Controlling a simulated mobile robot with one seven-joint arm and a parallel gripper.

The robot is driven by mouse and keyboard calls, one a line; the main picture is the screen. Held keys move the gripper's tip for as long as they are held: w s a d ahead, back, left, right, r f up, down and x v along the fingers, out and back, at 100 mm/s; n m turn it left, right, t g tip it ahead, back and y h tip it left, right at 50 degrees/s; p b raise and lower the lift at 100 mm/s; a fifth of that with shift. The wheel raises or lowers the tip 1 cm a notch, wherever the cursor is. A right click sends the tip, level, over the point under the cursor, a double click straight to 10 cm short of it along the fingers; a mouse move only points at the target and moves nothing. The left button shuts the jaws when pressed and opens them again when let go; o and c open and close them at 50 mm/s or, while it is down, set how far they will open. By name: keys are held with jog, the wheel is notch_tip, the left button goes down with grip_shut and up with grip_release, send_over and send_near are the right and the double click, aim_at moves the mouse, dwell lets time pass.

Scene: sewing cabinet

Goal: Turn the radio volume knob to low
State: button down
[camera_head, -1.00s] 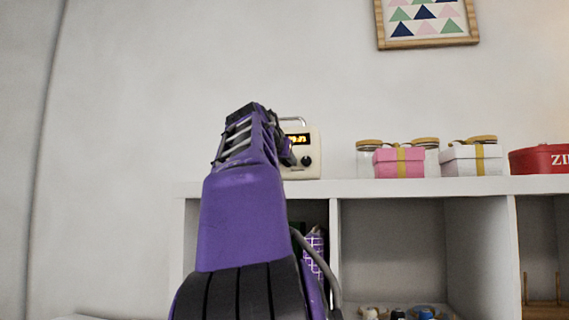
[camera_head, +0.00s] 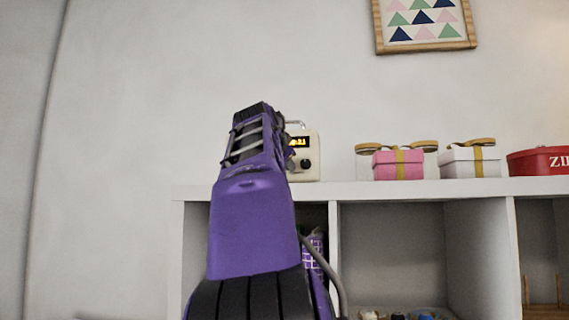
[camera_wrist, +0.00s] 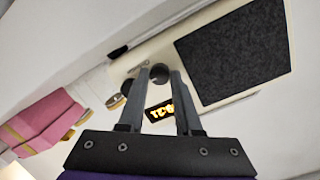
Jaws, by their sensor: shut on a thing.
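The cream radio (camera_head: 313,168) stands on top of the white shelf, partly hidden behind my arm in the head view. In the wrist view the radio (camera_wrist: 222,112) appears tilted, with a black speaker grille (camera_wrist: 232,55). There my gripper (camera_wrist: 159,72) has its two fingers on either side of a round dark knob (camera_wrist: 158,74), shut on it. The knob's pointer and markings are too small to read. My fingertips are hidden in the head view.
Open cubbies lie below. A framed picture (camera_head: 425,45) hangs on the wall.

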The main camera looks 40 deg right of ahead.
jog(key=shift+r, duration=0.1)
jog(key=c, duration=0.6)
grip_release()
